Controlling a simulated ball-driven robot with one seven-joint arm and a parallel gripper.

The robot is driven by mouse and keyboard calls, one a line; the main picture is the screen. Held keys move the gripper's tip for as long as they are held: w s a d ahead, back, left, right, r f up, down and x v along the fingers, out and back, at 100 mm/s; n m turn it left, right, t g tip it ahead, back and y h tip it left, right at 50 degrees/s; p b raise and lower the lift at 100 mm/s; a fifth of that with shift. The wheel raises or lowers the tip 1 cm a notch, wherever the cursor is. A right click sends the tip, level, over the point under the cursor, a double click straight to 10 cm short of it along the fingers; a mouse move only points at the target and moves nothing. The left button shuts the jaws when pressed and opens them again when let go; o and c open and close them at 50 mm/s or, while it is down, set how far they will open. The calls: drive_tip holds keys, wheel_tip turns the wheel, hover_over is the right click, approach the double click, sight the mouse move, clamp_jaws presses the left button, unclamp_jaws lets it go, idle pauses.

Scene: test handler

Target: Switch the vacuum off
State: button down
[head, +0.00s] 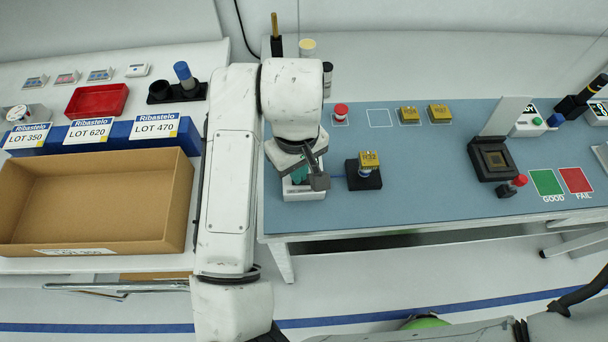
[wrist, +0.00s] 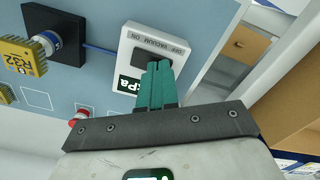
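The vacuum box (head: 304,193) is a small white unit near the front left edge of the blue mat. In the wrist view its face (wrist: 126,47) reads OFF VACUUM ON and has a dark switch area (wrist: 155,43) and a green kPa display, partly hidden by my fingers. My gripper (wrist: 157,68) has its two teal fingers together, with nothing seen between them. The tips are at the edge of the dark switch area; I cannot tell whether they touch it. In the head view my gripper (head: 300,176) is above the box, partly hidden by my wrist.
A blue line runs from the box to a black stand (head: 363,181) holding a gold R32 block (head: 369,160). An open cardboard box (head: 95,200) is left of my arm. The middle of the mat is clear.

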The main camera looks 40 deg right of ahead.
drive_tip(key=shift+f, duration=0.15)
wheel_tip(320, 180, up, 7)
drive_tip(key=p, duration=0.6)
idle(0.4)
idle(0.5)
